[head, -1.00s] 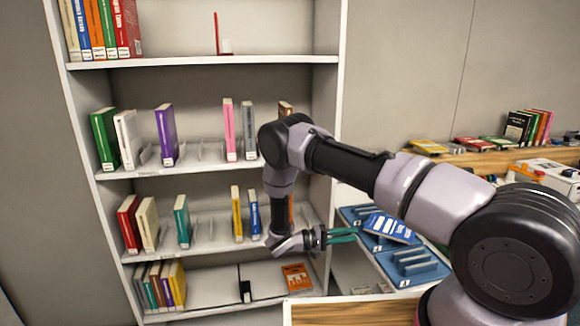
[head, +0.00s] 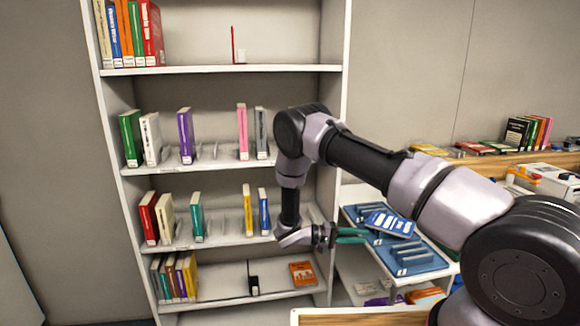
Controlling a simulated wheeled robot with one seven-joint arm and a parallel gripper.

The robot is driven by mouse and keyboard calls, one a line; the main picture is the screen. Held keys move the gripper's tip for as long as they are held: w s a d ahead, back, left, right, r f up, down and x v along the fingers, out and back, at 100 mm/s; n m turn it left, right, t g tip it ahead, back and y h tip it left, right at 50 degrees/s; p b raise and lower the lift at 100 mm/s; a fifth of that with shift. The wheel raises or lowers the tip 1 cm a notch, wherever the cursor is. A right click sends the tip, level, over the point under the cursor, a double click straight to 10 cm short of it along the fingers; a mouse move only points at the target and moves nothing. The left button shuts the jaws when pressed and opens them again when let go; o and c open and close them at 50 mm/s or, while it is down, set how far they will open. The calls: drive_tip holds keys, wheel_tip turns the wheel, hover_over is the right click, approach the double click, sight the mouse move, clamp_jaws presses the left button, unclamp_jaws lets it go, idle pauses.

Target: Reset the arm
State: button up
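My arm reaches from the right edge across to the front of the bookshelf, bent down at the elbow. My gripper (head: 352,236) has teal fingers and points right, in front of the blue trays on the cart. The fingers look slim and close together, and I cannot tell whether they touch. No book shows between them. A blue book (head: 389,224) lies tilted on the blue tray (head: 410,257) just right of the fingertips.
A white bookshelf (head: 225,169) with several upright books stands at the left. An orange book (head: 303,273) lies on its lowest shelf. A wooden surface (head: 365,318) is at the front. A wooden counter (head: 480,165) with books and a white box (head: 548,178) is at the right.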

drive_tip(key=s+d+r+m+g+y, duration=0.25)
drive_tip(key=r+y, duration=0.25)
drive_tip(key=r, duration=0.8)
drive_tip(key=s+d+r+m+g+y, duration=0.1)
drive_tip(key=s+r+y, duration=0.35)
drive_tip(key=r, duration=0.75)
drive_tip(key=s+r+m+t+y, duration=0.1)
drive_tip(key=s+r+t+y, duration=0.8)
drive_tip(key=s+r, duration=0.8)
wheel_tip(320, 180, up, 3)
drive_tip(key=shift+a+f+t, duration=0.1)
drive_tip(key=shift+a+t, duration=0.35)
drive_tip(key=shift+s+m+y, duration=0.1)
drive_tip(key=shift+m+y, duration=0.15)
